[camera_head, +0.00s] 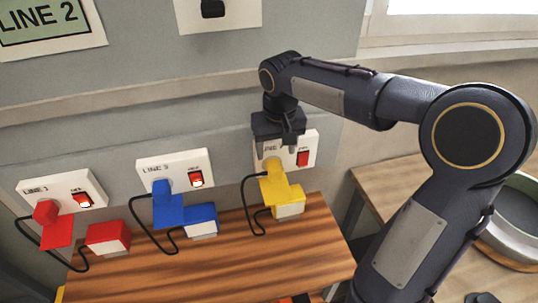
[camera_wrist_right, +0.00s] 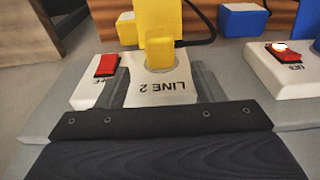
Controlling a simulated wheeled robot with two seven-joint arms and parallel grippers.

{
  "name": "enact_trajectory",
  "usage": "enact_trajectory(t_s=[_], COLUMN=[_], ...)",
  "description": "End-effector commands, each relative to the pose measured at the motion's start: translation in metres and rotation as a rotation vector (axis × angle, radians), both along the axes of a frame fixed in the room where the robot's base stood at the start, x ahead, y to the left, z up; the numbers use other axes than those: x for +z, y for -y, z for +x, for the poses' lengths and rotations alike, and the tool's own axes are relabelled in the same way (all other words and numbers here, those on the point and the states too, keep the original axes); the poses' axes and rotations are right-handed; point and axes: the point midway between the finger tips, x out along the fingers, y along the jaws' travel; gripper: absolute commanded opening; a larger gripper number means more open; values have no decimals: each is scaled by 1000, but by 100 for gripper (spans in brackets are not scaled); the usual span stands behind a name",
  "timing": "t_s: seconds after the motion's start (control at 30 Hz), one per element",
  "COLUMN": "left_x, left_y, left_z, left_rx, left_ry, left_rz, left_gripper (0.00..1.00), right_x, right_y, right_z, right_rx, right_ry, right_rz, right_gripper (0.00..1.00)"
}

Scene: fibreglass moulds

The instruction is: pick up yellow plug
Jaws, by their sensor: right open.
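The yellow plug (camera_head: 273,183) sits at the socket of the rightmost white panel (camera_head: 309,141), with a black cable running down from it. In the right wrist view the yellow plug (camera_wrist_right: 158,24) stands at the top middle, its lower end at the round socket above the upside-down label "LINE 2". My right gripper (camera_head: 280,142) is open, just above the plug and in front of the panel's upper left part. In its wrist view, the gripper (camera_wrist_right: 160,88) has its grey fingers either side of the label, with nothing between them but the panel. My left gripper is out of view.
A yellow-and-white block (camera_head: 289,208) lies on the wooden shelf (camera_head: 215,262) below the plug. To the left are a blue plug (camera_head: 167,203) and a red plug (camera_head: 50,225) at their panels, with blue (camera_head: 202,219) and red (camera_head: 107,237) blocks and loose cables. The shelf's front is clear.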

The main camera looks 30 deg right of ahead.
Motion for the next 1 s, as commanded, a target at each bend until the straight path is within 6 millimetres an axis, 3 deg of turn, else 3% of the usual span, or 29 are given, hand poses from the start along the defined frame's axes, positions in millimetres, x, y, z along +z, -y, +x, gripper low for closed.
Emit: enact_trajectory(t_s=[0.53,0.87,1.0], left_x=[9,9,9], left_y=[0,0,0], left_z=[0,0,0], left_rx=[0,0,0], left_ry=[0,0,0], left_rz=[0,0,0], left_gripper=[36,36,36], right_x=[-67,-75,-74], right_y=[5,5,5], right_z=[14,15,15], right_rx=[-1,0,-1], right_ry=[-4,1,1], right_rz=[0,0,0], right_gripper=[62,62,44])
